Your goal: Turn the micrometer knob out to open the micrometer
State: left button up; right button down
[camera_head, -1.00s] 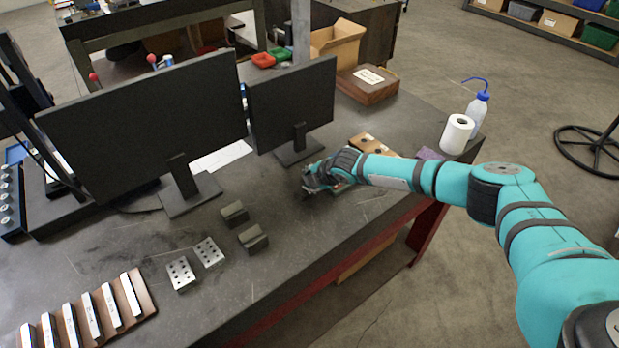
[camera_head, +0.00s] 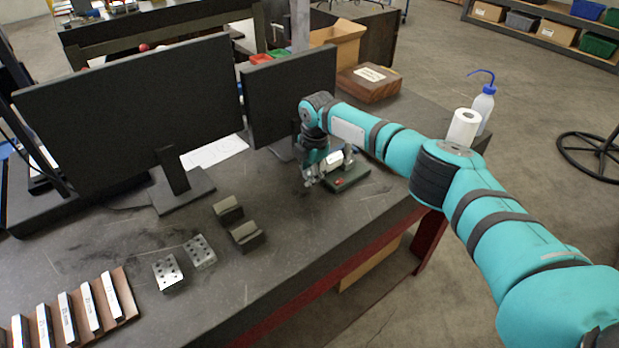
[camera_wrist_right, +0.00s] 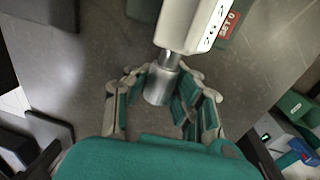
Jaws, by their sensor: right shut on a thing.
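The micrometer (camera_head: 333,159) has a whitish body and stands on a dark green base (camera_head: 347,179) on the grey bench. In the right wrist view its white digital body (camera_wrist_right: 190,22) is at the top, with a red SET 0 label on the green behind it. The silver micrometer knob (camera_wrist_right: 158,86) points down from the body. My right gripper (camera_head: 308,180) is at the left end of the micrometer. In the wrist view the fingers of the right gripper (camera_wrist_right: 163,75) are shut on the knob from both sides. The left gripper is not in view.
A monitor (camera_head: 290,85) stands close behind the right arm, and a larger monitor (camera_head: 130,110) stands to the left. Two dark V-blocks (camera_head: 246,236) lie at front left. A paper roll (camera_head: 463,127) and a wash bottle (camera_head: 483,104) stand at right. Bench between V-blocks and micrometer is clear.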

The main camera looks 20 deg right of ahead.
jog(key=shift+w+r, duration=0.15)
jog(key=shift+r, duration=0.15)
jog(key=c, duration=1.4)
grip_release()
jog(key=shift+c, duration=0.2)
jog(key=o, duration=0.4)
jog(key=shift+f, duration=0.1)
jog(key=shift+c, duration=0.2)
notch_tip(320, 180, up, 12)
jog(key=s, duration=0.1)
jog(key=shift+s+d, duration=0.3)
jog(key=shift+s, duration=0.1)
jog(key=shift+f, duration=0.1)
